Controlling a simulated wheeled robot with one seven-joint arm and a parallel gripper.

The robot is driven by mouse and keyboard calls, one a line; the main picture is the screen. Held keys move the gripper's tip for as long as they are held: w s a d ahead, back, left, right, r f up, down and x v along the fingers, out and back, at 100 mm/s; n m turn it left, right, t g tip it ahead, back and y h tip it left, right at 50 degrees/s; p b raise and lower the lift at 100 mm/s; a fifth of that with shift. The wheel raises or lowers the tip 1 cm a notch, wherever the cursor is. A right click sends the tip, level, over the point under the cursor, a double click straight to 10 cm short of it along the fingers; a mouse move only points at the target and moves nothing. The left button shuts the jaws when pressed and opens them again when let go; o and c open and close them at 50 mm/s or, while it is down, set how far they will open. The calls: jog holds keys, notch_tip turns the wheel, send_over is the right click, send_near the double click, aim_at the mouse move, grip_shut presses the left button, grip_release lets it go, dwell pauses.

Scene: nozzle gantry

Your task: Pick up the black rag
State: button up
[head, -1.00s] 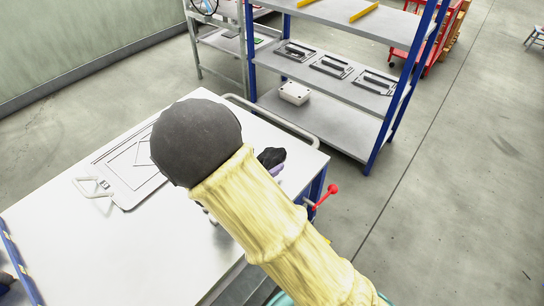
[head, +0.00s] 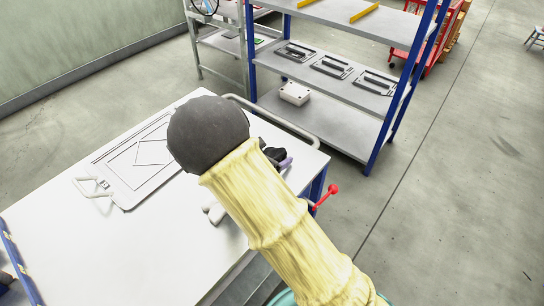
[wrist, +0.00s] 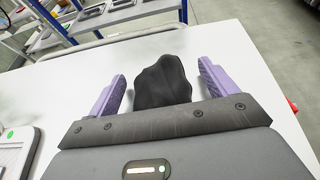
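The black rag (wrist: 163,80) lies crumpled on the white table top, in the middle of the wrist view. My gripper (wrist: 162,70) is open, with one purple finger on each side of the rag and a visible gap to both. In the head view a dark patch of the rag (head: 274,154) shows just past my arm, next to a purple finger. My arm hides the rest of the gripper there. Whether the fingers are level with the rag is hard to tell.
The white table (head: 110,245) carries a flat tray-like board (head: 135,170) with a handle at left. A blue shelf unit (head: 330,110) stands behind the table. A red-knobbed lever (head: 333,189) sticks out at the table's right edge.

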jog(key=c, duration=0.9)
jog(key=shift+r, duration=0.1)
notch_tip(320, 180, up, 10)
jog(key=shift+f+p, duration=0.1)
jog(key=shift+p, duration=0.65)
